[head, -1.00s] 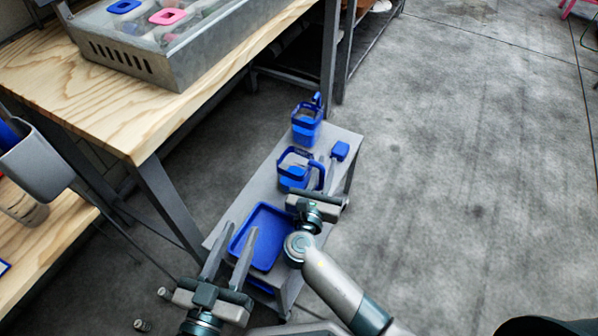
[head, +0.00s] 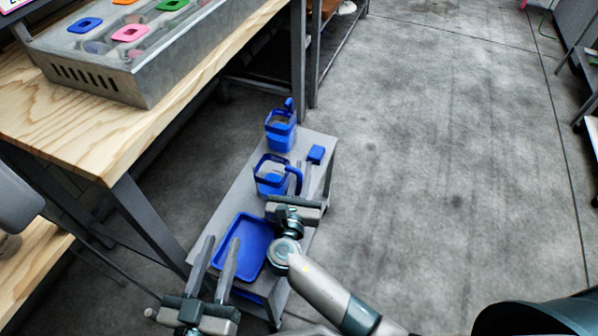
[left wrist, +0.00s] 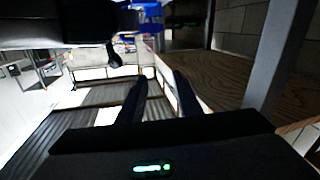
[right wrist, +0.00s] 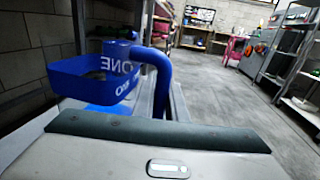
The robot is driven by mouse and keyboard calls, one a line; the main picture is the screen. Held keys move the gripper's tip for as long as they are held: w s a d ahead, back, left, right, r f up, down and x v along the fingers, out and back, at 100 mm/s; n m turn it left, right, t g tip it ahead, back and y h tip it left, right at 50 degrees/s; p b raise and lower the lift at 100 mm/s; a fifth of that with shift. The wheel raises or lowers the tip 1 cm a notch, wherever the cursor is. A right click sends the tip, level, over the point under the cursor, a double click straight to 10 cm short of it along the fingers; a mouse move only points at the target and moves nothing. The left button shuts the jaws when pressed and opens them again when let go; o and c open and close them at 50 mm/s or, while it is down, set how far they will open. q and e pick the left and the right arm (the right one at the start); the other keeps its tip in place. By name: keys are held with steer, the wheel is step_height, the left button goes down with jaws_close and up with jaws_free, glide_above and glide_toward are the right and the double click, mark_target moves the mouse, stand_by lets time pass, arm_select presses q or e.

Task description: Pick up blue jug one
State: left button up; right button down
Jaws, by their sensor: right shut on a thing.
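A blue jug with an open square rim (head: 268,180) is on the narrow grey cart (head: 212,220), in the middle. In the right wrist view the jug (right wrist: 95,78) fills the left side, with white lettering that includes "ONE" on it. Its curved handle (right wrist: 157,70) reaches down in front of my right gripper. My right gripper (head: 302,172) is shut on that handle; the grip itself is partly hidden. The jug looks upright; I cannot tell whether it touches the cart. My left gripper (head: 222,240) is open and empty over the cart's near end, beside a blue tray (head: 243,249).
A second blue jug (head: 281,134) stands at the cart's far end. A small blue block (head: 316,154) is close to the right gripper's fingers. A wooden workbench (head: 75,135) carrying a metal box (head: 125,82) borders the left. The concrete floor (head: 440,160) to the right is clear.

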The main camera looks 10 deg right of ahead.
arm_select(q)
steer(key=shift+f, duration=0.1)
arm_select(e)
steer(key=shift+r, duration=0.15)
